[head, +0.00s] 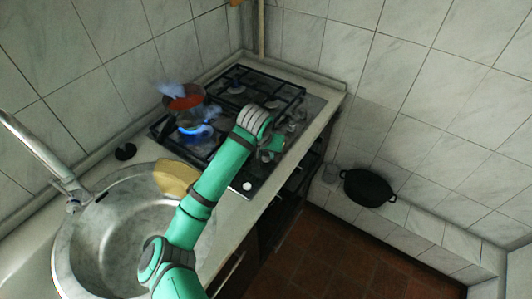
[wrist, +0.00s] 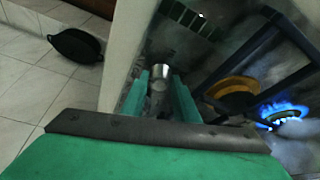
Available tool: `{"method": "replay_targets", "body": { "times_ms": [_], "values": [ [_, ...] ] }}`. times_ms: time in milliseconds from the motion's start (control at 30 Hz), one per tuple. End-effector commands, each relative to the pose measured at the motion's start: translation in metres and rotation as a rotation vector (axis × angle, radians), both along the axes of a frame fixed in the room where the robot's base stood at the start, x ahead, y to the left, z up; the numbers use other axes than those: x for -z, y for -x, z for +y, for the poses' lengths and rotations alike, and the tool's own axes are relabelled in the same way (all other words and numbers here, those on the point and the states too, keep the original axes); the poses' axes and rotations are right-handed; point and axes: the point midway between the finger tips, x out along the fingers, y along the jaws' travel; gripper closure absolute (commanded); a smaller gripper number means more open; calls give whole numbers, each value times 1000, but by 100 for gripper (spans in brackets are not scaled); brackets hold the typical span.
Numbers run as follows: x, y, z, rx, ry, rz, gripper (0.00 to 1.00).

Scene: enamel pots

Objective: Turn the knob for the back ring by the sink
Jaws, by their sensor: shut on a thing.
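My gripper (head: 268,154) is at the front edge of the black gas hob (head: 292,92). In the wrist view its two teal fingers (wrist: 159,84) are shut on a shiny metal knob (wrist: 159,72). My arm hides the held knob in the head view, and I cannot tell from the marking which ring it serves. Another knob (head: 247,187), pale, shows nearer the sink on the front strip. A pot with red contents (head: 186,99) stands at the back of the hob by the sink. Blue flame (head: 197,130) burns near it and also shows in the wrist view (wrist: 283,113).
The round sink (head: 80,240) with a tap (head: 62,180) is at the left, with a tan board (head: 176,177) at its edge. A black pan (head: 367,188) sits on the low tiled ledge at the right. My arm crosses the counter between sink and hob.

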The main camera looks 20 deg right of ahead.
Motion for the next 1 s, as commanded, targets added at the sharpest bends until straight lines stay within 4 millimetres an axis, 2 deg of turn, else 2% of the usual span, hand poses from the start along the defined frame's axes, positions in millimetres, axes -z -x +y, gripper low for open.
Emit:
{"method": "replay_targets", "body": {
  "times_ms": [267,1000],
  "values": [
    [1,-1,1,203,2,3,95],
    [0,-7,3,906,2,1,95]
  ]
}}
